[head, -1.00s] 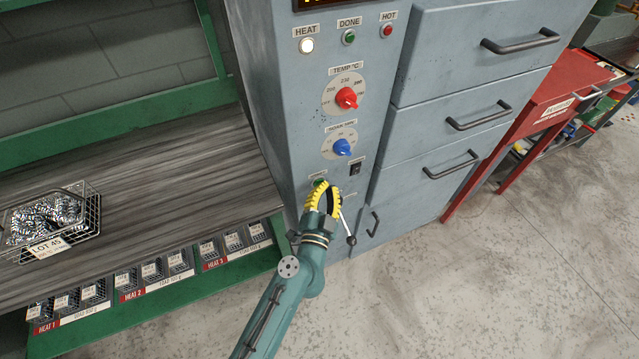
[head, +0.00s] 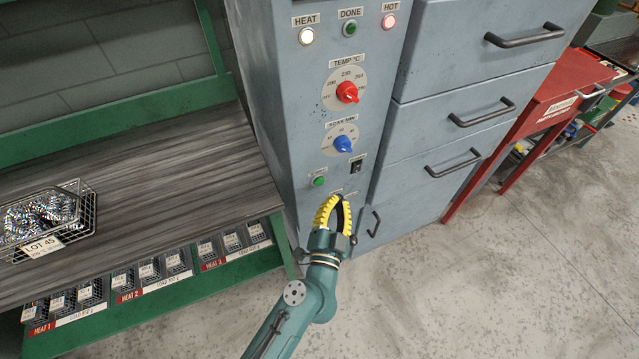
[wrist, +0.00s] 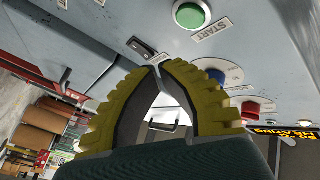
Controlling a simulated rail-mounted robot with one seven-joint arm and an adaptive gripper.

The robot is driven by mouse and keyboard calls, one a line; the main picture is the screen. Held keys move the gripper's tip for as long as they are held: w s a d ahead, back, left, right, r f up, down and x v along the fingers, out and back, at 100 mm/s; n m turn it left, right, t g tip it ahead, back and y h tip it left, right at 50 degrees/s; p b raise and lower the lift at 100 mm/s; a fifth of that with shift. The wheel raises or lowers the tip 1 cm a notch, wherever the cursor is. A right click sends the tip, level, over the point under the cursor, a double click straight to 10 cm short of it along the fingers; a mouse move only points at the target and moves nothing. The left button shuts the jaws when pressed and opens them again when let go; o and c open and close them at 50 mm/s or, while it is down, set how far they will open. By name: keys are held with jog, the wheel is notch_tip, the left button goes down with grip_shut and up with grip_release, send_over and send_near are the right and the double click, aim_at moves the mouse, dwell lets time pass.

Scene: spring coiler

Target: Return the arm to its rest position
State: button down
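My gripper (head: 342,200) has yellow ribbed fingers and is in front of the lower part of the grey-blue oven control panel (head: 300,110). It is below the green start button (head: 319,181) and apart from it. In the wrist view the fingertips (wrist: 158,68) come together, with a hollow between the bowed fingers and nothing held. The green button (wrist: 188,15) shows beyond them at the top. My teal arm reaches up from the bottom of the head view.
The panel carries a red temperature knob (head: 347,92), a blue soak knob (head: 343,144) and a black switch (head: 356,167). A wire basket (head: 45,222) marked LOT 45 stands on the bench (head: 130,185) at left. Drawer handles (head: 482,112) stick out at right. Floor (head: 480,290) is clear.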

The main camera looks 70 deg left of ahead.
jog(key=shift+w+d, duration=0.1)
jog(key=shift+d, duration=0.5)
dwell(0.5)
